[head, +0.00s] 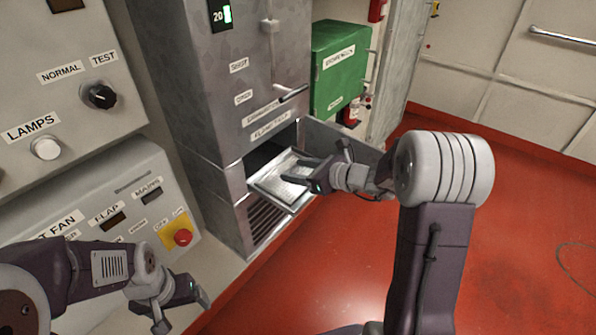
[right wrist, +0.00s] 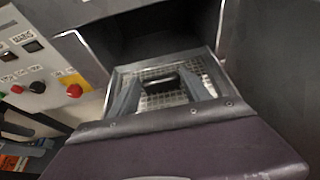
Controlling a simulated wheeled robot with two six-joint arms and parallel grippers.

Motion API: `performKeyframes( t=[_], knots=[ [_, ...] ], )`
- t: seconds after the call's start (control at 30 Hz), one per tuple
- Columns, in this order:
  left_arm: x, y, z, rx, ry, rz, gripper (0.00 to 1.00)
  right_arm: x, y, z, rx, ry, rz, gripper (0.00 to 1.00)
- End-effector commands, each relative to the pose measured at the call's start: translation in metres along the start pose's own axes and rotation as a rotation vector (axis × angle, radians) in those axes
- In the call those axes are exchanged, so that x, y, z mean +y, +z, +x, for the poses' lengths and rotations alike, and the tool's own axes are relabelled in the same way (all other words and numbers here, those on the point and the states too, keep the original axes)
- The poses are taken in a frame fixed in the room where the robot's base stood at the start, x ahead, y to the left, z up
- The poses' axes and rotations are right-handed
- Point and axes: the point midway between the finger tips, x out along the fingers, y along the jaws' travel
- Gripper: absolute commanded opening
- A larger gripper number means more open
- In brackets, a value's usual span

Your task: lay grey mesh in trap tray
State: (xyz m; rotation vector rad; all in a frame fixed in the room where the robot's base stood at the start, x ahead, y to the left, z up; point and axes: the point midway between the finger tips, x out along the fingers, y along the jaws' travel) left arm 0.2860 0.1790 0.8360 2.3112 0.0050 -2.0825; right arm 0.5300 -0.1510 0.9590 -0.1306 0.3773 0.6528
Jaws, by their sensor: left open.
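The trap tray (head: 273,199) sticks out of the opening low in the grey cabinet. A light grey mesh (head: 279,184) lies in it, and its grid shows in the right wrist view (right wrist: 165,101). A small dark piece (right wrist: 160,82) lies on the mesh between my right fingers. My right gripper (head: 303,171) is over the tray with its fingers apart; they hide part of the mesh. I cannot tell whether they touch it. My left gripper (head: 183,311) is open and empty, low at the left by the control panel, away from the tray.
An open metal door (head: 345,143) stands right of the tray, close to my right wrist. A control panel with a red button (head: 182,237) is at the left. A green box (head: 338,68) hangs behind. The red floor (head: 335,255) at the right is mostly clear.

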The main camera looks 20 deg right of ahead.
Motion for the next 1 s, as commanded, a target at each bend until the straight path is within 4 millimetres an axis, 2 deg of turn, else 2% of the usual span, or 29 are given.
performKeyframes(
  t=[0.03,0.07,0.33,0.47,0.57,0.8,1.0],
  knots=[
    [0.0,0.0,0.0,0.0,0.0,0.0,0.85,0.0,0.0,0.0,0.001,0.0,0.0,0.71],
    [0.0,0.0,0.0,0.0,0.0,0.0,0.85,0.0,0.0,0.0,0.001,0.0,0.0,0.76],
    [0.0,0.0,-0.001,0.0,0.0,0.0,0.85,0.0,0.001,0.0,0.0,0.0,0.0,0.76],
    [0.0,-0.001,-0.007,0.0,0.0,0.0,0.85,-0.001,0.006,-0.004,0.0,-0.001,0.0,0.76],
    [0.0,-0.001,-0.007,0.0,0.0,0.0,0.85,-0.002,0.005,-0.021,-0.001,-0.005,0.0,0.76],
    [0.0,-0.002,-0.014,0.0,0.0,0.0,0.85,-0.002,0.005,-0.074,0.0,-0.006,0.0,0.76],
    [0.0,-0.002,-0.018,0.0,0.0,0.0,0.85,-0.001,0.005,-0.107,0.0,-0.004,0.001,0.76]
  ],
)
